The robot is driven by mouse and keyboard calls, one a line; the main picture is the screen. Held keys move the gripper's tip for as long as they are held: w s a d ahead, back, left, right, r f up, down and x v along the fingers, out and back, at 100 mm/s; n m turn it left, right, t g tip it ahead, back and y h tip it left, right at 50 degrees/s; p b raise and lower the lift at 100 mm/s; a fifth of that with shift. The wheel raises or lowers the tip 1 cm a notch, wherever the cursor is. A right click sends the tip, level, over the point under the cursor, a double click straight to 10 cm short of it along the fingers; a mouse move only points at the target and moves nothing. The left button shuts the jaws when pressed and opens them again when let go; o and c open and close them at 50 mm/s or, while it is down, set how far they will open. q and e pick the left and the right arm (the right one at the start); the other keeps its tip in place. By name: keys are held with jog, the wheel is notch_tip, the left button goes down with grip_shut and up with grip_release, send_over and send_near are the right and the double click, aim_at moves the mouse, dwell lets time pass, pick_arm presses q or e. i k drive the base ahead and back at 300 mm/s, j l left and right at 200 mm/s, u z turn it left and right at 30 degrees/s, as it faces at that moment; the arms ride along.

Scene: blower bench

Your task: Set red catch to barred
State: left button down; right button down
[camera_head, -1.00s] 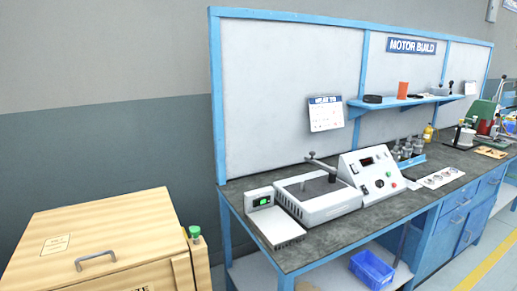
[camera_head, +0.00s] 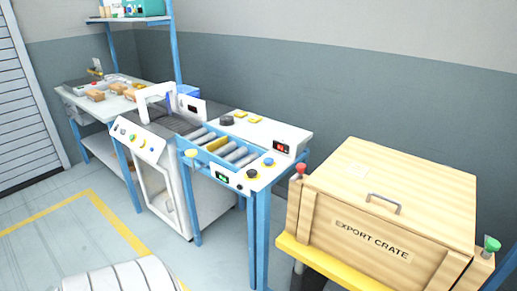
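A wooden crate (camera_head: 395,200) marked "EXPORT CRATE" stands at the right, its lid down with a grey handle on top. The red catch (camera_head: 301,170) is a red knob at the crate's left front corner, on a light wooden post. It is small, and I cannot tell which setting it is in. A green catch (camera_head: 490,245) of similar form is at the crate's right front corner. Neither of my grippers is in view.
The crate has a yellow ledge (camera_head: 330,263) along its front. A blue-framed roller bench (camera_head: 260,172) with knobs and displays stands left of it. A white cabinet (camera_head: 160,180) and a worktable (camera_head: 95,103) are farther left.

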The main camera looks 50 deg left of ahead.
aim_at(301, 167)
jog(key=u, duration=1.35)
